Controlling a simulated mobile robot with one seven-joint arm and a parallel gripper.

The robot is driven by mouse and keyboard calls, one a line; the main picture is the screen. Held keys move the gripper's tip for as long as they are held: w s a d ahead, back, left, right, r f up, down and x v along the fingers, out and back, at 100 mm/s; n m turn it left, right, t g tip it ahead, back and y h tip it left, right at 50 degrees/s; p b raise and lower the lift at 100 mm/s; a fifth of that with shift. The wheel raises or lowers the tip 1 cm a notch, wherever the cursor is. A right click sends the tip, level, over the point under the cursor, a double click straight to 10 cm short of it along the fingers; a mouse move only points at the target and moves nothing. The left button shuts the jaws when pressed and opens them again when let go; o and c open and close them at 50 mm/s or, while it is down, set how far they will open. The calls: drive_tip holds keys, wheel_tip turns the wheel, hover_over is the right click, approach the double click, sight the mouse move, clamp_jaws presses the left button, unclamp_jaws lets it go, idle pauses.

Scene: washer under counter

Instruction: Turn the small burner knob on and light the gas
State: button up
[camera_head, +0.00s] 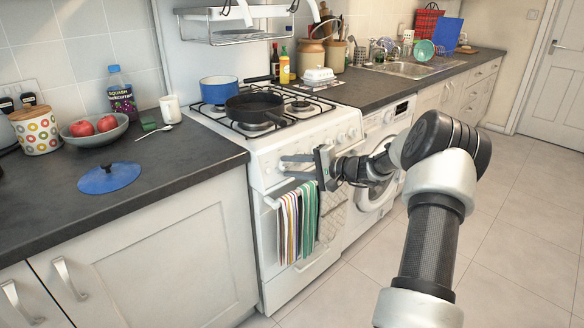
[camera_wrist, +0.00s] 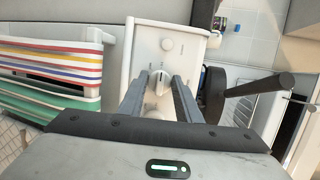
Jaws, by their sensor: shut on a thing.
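The white gas cooker (camera_head: 267,225) stands at the end of the counter, its knobs along the front panel. My gripper (camera_head: 292,166) is at the left part of that panel. In the wrist view my gripper (camera_wrist: 161,82) has its fingers shut on a white knob (camera_wrist: 160,86), one finger on each side. More knobs (camera_head: 351,133) sit at the panel's right end. The small burner itself is not clearly seen, and no flame is visible.
A black frying pan (camera_head: 255,106) and a blue pot (camera_head: 219,89) stand on the hob. A striped towel (camera_head: 298,222) hangs on the oven rail below my gripper. The washer (camera_head: 376,185) is to the right. Open tiled floor (camera_head: 480,250) lies at the right.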

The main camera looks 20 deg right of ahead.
drive_tip(key=o, duration=1.1)
drive_tip(key=shift+c, duration=0.2)
drive_tip(key=shift+s, duration=0.1)
drive_tip(key=p+v, duration=0.3)
drive_tip(key=v, duration=1.4)
drive_tip(key=shift+d, duration=0.2)
drive_tip(key=shift+s+f, duration=0.1)
clamp_jaws()
